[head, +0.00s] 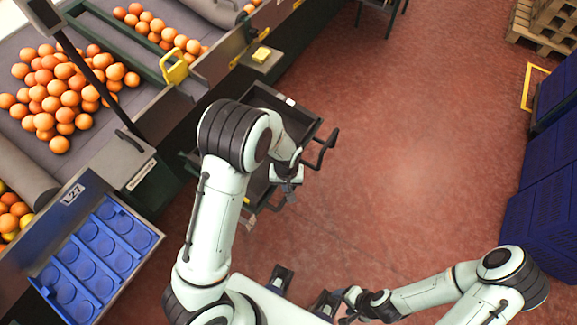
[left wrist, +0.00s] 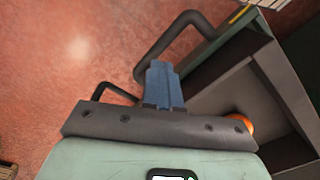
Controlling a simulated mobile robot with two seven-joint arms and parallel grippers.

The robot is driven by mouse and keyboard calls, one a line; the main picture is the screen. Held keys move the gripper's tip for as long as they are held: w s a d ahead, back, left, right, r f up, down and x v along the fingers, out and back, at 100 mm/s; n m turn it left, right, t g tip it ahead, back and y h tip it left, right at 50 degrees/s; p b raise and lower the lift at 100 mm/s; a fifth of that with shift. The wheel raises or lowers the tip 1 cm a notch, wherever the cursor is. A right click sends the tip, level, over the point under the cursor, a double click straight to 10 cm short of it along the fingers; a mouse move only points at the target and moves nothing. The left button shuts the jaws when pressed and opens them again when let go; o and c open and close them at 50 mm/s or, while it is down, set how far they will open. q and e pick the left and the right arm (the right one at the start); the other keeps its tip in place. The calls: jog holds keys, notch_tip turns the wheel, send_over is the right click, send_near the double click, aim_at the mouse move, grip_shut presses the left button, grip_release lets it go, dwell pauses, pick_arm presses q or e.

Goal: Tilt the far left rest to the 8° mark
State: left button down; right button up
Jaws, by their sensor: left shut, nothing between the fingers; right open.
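A dark, tray-like rest (head: 262,98) with raised walls stands beside the sorting line in the head view, partly hidden behind my left arm. A bent black handle (head: 322,150) sticks out from its right side. My left gripper (head: 287,177) is over its right edge, shut and empty. In the left wrist view its blue-grey fingers (left wrist: 162,82) are together beside the dark handle bar (left wrist: 172,45); I cannot tell whether they touch it. The grey rest (left wrist: 245,85) lies to the right there. No angle mark is readable. My right gripper (head: 352,304) is open at the bottom, away from the rest.
Oranges (head: 62,90) lie on the grey sorting line at upper left. A blue tray with round hollows (head: 92,250) is at lower left. An orange (left wrist: 240,122) shows partly behind my left gripper. Blue crates (head: 545,200) stand at right. The red floor between is clear.

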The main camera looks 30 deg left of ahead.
pick_arm(q)
notch_tip(320, 180, up, 5)
jog(key=p, duration=0.2)
jog(key=shift+f+p, duration=0.2)
jog(key=shift+p, duration=0.15)
pick_arm(e)
jog(key=w+r, duration=0.2)
jog(key=r, duration=0.1)
jog(key=shift+r, duration=0.3)
